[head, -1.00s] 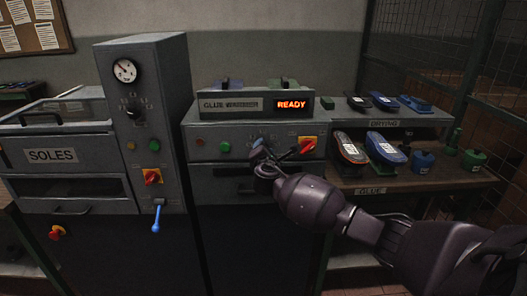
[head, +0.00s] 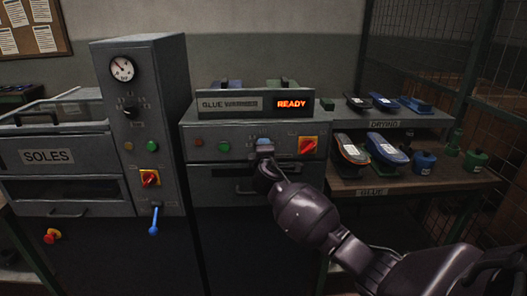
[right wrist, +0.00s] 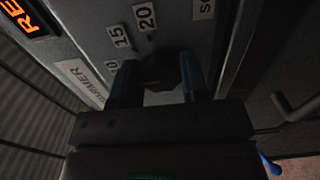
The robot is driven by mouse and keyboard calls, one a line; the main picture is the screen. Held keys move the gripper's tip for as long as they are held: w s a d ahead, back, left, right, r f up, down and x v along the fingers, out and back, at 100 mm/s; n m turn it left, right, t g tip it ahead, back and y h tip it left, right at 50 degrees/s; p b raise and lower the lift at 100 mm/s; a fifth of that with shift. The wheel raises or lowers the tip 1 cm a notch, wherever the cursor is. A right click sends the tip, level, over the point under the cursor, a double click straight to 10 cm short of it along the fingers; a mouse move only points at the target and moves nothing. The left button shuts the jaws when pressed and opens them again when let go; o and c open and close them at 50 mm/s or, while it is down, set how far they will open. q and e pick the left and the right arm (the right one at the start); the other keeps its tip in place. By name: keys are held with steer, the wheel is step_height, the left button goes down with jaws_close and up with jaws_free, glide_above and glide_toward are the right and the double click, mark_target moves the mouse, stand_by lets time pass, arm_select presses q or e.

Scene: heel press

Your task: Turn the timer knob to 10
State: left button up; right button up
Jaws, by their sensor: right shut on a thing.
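The timer knob (right wrist: 160,68) is dark and sits on the front of the grey glue warmer (head: 230,131). White labels 10, 15 and 20 show around it in the right wrist view. My right gripper (head: 264,146) reaches the panel from the lower right, and in the right wrist view (right wrist: 155,82) its blue-tipped fingers are on both sides of the knob, shut on it. The gripper hides the knob in the head view. I cannot make out the knob's pointer or setting. My left gripper is not in view.
A red-and-yellow switch (head: 308,147) is just right of my gripper, and a green button (head: 223,147) is left of it. The tall column (head: 165,100) with a gauge and blue lever (head: 153,222) stands left. A shoe rack (head: 405,135) is right.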

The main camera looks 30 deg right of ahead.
steer(key=shift+f, duration=0.1)
stand_by(0.3)
steer(key=o, duration=0.9)
steer(key=p+v, duration=0.1)
steer(key=v, duration=1)
steer(key=shift+d, duration=0.1)
